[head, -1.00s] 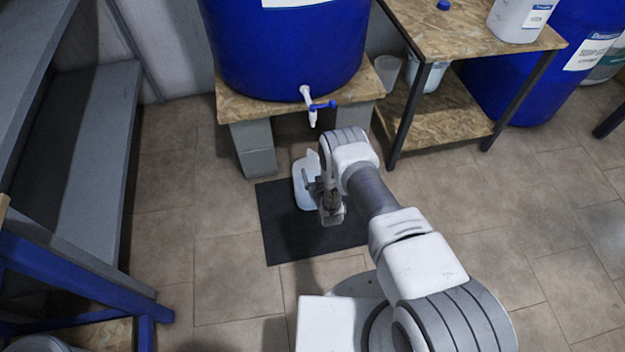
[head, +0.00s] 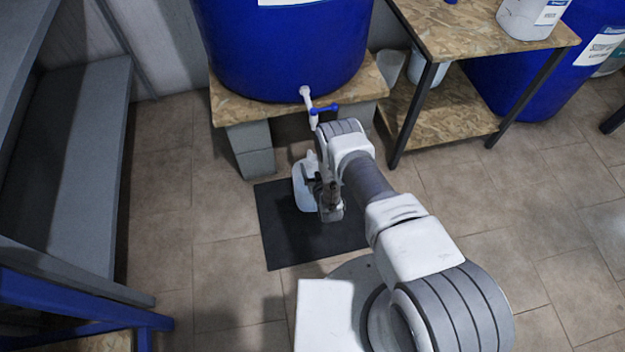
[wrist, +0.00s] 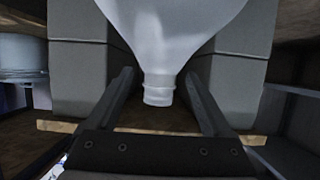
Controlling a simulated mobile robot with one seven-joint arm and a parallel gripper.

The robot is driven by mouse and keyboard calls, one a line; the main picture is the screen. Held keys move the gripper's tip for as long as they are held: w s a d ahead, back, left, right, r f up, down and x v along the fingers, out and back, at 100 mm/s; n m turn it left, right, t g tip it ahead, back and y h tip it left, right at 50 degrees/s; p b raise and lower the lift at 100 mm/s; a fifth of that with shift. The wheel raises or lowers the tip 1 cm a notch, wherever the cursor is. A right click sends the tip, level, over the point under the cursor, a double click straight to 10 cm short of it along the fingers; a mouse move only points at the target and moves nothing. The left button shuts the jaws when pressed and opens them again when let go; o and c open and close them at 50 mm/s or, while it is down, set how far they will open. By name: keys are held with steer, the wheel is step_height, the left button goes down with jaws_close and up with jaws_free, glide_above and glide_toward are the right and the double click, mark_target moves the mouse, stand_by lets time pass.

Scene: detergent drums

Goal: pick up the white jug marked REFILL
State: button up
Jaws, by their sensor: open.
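A whitish jug (head: 304,190) stands on the dark mat below the drum's tap, partly hidden behind my gripper (head: 322,188). I see no readable marking on it. In the wrist view the jug (wrist: 180,28) appears neck down, with its ringed neck (wrist: 158,88) between the two fingers of my gripper (wrist: 158,82). The fingers are apart, with a gap on each side of the neck. A second white jug (head: 530,18) with a label stands on the wooden table at the upper right; its label is too small to read.
A blue drum (head: 285,45) rests on a board over concrete blocks (head: 250,150), its tap (head: 312,103) just above my wrist. The mat (head: 300,245) lies on tiled floor. The wooden table (head: 460,28) is to the right, grey shelving (head: 85,170) to the left.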

jaws_close()
stand_by(0.4)
steer(key=shift+r, duration=0.1)
